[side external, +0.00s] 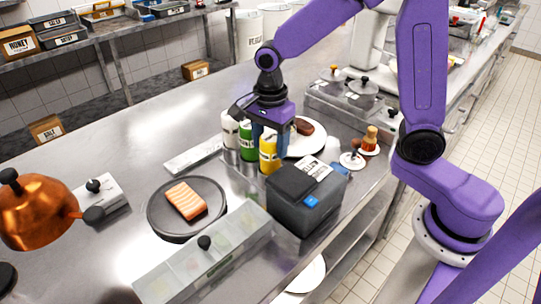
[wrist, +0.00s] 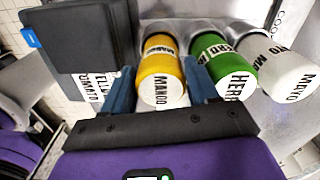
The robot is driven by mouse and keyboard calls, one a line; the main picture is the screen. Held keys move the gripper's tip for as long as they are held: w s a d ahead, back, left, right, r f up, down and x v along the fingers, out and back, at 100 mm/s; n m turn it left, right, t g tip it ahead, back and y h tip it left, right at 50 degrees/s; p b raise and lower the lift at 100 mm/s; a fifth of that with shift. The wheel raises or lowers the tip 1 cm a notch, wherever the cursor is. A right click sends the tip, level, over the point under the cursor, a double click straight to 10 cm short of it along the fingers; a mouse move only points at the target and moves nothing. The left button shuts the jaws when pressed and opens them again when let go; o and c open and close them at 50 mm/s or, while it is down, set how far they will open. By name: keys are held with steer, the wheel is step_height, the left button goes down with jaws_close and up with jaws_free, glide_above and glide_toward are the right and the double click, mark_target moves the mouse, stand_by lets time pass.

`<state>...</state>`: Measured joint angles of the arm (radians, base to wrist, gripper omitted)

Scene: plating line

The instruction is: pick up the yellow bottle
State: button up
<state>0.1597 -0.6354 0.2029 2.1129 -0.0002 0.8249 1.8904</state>
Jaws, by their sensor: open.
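In the wrist view the yellow bottle (wrist: 160,68) has a white cap end marked "MANGO" and lies between my blue fingers. My gripper (side external: 271,136) is over the yellow bottle, pointing down. In the wrist view my gripper (wrist: 160,88) is open, with one finger on each side of the bottle. I cannot tell whether either finger touches it.
The green bottle (side external: 248,141) and white bottle (side external: 229,130) stand close beside it. A dark box (side external: 303,203) is close on the other side. A white plate (side external: 314,145) with brown food is behind. A salmon piece (side external: 186,200) lies on a round dark plate (side external: 158,214).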

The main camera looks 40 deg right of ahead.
mark_target(271, 162)
steer(key=shift+f, duration=1.6)
steer(key=c, duration=0.4)
steer(key=shift+r, duration=0.1)
